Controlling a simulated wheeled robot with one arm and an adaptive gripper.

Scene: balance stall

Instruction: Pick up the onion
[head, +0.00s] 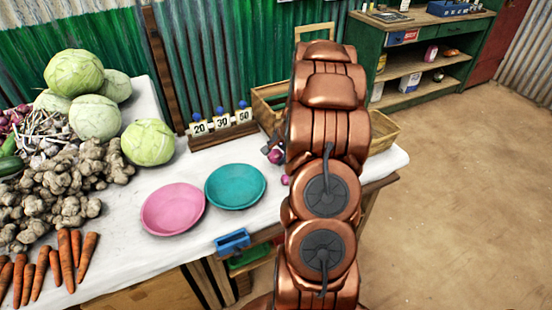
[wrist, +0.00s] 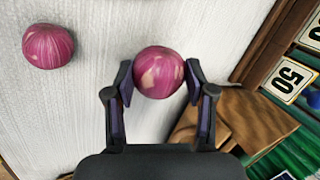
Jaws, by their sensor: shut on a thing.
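A purple-red onion (wrist: 158,73) sits between the two fingers of my gripper (wrist: 157,82) in the wrist view, with both pads against its sides. My gripper is shut on this onion. A second, similar onion (wrist: 47,46) lies apart on the white surface at the upper left of the wrist view. In the head view my copper arm hides most of my gripper. One onion (head: 285,180) shows on the table just left of my arm, and a bit of purple shows above it by my gripper (head: 272,153).
The white table (head: 180,247) holds pink (head: 173,209) and teal (head: 235,187) plates, number cards (head: 222,122), cabbages (head: 148,142), ginger (head: 60,190) and carrots (head: 68,258). A wooden crate (head: 382,132) stands behind my arm. Green shelves (head: 415,65) stand at the back right. The floor at right is clear.

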